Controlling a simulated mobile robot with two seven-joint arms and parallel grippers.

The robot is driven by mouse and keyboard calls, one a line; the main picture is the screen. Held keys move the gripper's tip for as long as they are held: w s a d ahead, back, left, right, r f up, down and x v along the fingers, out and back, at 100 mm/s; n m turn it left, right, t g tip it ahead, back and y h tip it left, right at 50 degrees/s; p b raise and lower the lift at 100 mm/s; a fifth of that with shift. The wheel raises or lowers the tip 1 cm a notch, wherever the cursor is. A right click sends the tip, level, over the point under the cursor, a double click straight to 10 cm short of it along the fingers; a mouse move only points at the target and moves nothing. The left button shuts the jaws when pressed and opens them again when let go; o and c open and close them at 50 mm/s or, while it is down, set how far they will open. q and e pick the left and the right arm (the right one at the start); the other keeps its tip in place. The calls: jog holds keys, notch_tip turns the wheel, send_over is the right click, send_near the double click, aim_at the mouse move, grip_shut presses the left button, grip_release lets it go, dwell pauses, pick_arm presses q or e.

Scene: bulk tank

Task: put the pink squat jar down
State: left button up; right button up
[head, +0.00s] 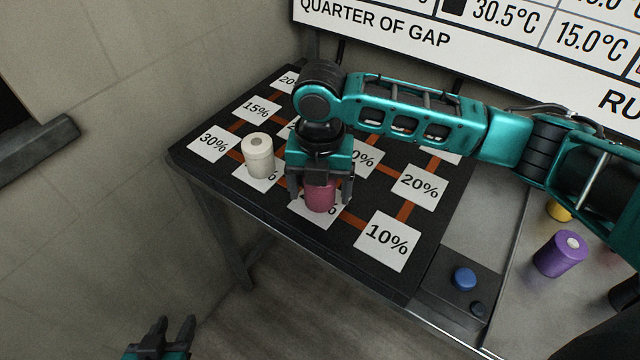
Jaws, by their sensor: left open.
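The pink squat jar (320,197) is upright at a white card (310,215) near the front edge of the black board. My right gripper (320,194) points down over the jar, with one finger on each side of it. I cannot tell whether the fingers touch the jar, or whether its base rests on the card or is just above it. The jar hides most of the card's print, and my gripper hides the jar's top. My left gripper (175,328) is open and empty at the bottom left, away from the board.
The board (345,250) has percent cards joined by orange lines. A cream jar (257,153) stands on a card left of my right gripper. A purple jar (560,254), a yellow jar (559,210) and a blue button (465,278) are at the right. The 10% card (388,240) is bare.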

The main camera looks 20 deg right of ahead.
notch_tip(320, 180, up, 12)
jog(key=shift+r+p, duration=0.2)
jog(key=shift+p, duration=0.55)
jog(key=shift+s+f, duration=0.1)
